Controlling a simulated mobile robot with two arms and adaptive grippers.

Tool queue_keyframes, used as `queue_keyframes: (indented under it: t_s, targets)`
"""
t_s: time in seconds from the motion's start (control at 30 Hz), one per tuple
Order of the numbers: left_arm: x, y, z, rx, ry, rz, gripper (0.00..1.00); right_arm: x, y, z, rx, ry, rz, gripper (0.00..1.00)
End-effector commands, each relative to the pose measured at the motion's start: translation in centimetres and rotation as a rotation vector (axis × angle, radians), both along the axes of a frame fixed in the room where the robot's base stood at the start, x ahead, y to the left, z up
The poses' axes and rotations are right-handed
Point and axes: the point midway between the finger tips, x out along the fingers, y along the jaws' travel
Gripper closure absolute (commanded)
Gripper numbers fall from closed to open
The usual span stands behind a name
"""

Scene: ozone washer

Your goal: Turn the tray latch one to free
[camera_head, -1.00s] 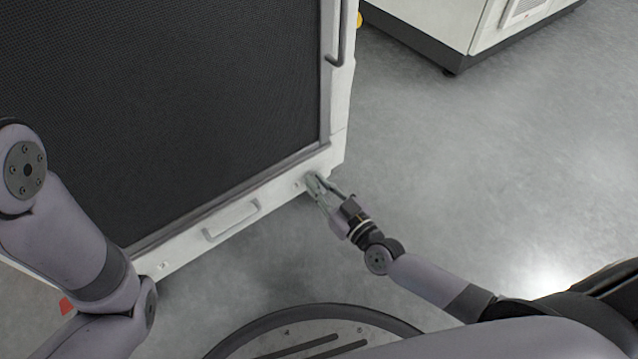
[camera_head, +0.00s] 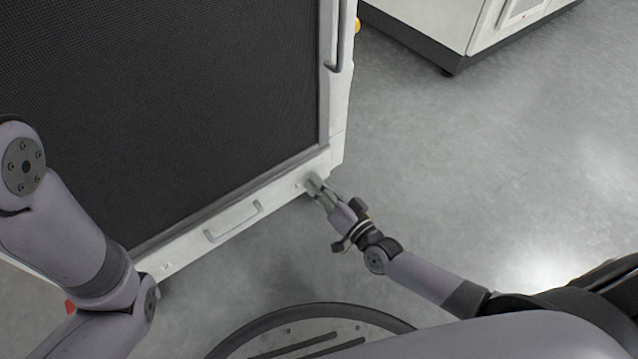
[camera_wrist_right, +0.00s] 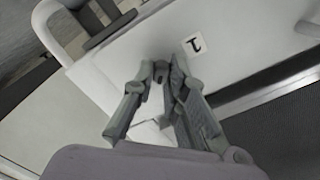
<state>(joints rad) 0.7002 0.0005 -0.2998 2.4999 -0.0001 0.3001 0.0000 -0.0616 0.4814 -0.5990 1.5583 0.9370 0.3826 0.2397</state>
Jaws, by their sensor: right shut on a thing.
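The tray latch is a small knob (camera_wrist_right: 157,92) at the right end of the white tray front (camera_head: 285,192). It is mostly hidden by my fingers, so I cannot tell its angle. A label with a "1" (camera_wrist_right: 194,46) sits close to it in the right wrist view. My right gripper (camera_head: 314,184) is shut on the latch, with its fingertips close together against the white panel; they also show in the right wrist view (camera_wrist_right: 160,73). My left arm shows at the left, but its gripper is out of view.
A pale tray handle (camera_head: 233,221) stands out left of the latch. The dark mesh panel (camera_head: 170,90) fills the machine's front above. A vertical grey handle (camera_head: 340,40) is at its right edge. Another white cabinet (camera_head: 440,25) stands at the back right. The grey floor between is clear.

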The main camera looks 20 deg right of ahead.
Motion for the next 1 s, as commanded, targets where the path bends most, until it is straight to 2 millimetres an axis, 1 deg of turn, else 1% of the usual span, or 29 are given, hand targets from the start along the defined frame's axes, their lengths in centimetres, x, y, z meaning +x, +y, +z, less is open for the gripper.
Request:
queue_keyframes:
  t_s: [0.6,0.8,1.0]
  targets:
    - [0.01,-0.01,-0.26,0.0,0.0,0.0,0.6,0.04,-0.15,-0.3,0.528,0.192,0.0,1.0]
    - [0.01,-0.01,-0.46,0.0,0.001,0.0,0.6,0.05,-0.16,-0.36,0.649,0.236,0.0,1.0]
    - [0.01,-0.02,-0.59,0.0,0.0,0.0,0.6,0.05,-0.19,-0.4,0.728,0.265,-0.001,1.0]
